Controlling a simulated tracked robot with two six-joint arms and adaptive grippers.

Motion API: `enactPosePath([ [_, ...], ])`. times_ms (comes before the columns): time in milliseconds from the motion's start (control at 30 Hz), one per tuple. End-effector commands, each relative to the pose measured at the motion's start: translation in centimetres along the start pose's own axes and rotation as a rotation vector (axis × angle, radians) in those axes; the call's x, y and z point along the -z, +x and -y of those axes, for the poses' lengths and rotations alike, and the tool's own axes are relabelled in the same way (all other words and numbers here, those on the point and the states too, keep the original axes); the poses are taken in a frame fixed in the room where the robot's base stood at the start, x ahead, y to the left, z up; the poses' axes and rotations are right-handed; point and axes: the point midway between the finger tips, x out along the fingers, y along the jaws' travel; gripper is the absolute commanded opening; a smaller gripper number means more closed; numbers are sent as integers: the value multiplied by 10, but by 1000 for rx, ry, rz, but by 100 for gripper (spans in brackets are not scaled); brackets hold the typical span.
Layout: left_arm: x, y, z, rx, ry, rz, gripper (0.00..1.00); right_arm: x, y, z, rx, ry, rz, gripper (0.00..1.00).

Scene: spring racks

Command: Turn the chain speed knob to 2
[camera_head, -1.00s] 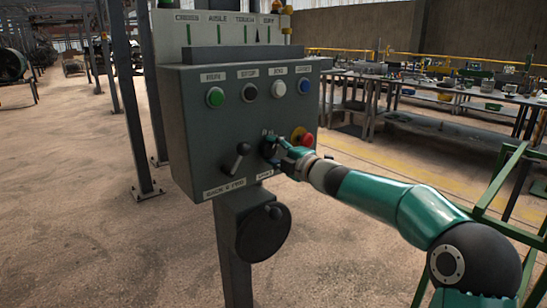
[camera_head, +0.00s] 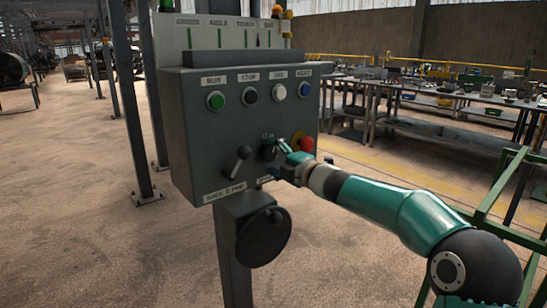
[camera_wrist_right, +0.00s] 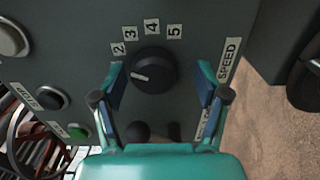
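The chain speed knob (camera_wrist_right: 154,70) is black and round, with a white pointer mark. In the right wrist view the mark points left, a little below the label 2 (camera_wrist_right: 117,48); labels 3, 4 and 5 follow around the top. A SPEED label (camera_wrist_right: 229,58) is to its right. In the head view the knob (camera_head: 268,151) sits low on the grey control box (camera_head: 200,140). My right gripper (camera_wrist_right: 162,88) is open, with one finger on each side of the knob and visible gaps between; it also shows in the head view (camera_head: 277,160). My left gripper is out of view.
A black lever (camera_head: 237,160) is left of the knob, and a red emergency button (camera_head: 306,143) is right of it. Green (camera_head: 215,101), black, white and blue buttons line the top. A handwheel (camera_head: 263,236) hangs below. Workbenches (camera_head: 440,110) stand behind.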

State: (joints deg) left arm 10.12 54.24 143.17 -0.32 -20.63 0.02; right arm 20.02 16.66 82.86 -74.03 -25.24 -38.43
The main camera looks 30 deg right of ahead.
Motion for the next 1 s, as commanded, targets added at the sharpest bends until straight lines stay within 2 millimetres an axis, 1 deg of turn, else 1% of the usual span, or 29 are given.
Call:
enactPosePath([
  [233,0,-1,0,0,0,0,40,-1,-2,-3,-4,0,1,74],
  [367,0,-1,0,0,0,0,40,-1,-10,-4,-5,1,2,74],
  [467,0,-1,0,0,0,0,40,-2,-24,-4,-5,0,4,74],
  [800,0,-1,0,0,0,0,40,-1,-91,-1,-3,0,4,74],
  [900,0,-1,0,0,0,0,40,-2,-105,-1,-2,-2,4,74],
  [1000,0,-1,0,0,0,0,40,-1,-115,0,-3,-1,2,74],
])
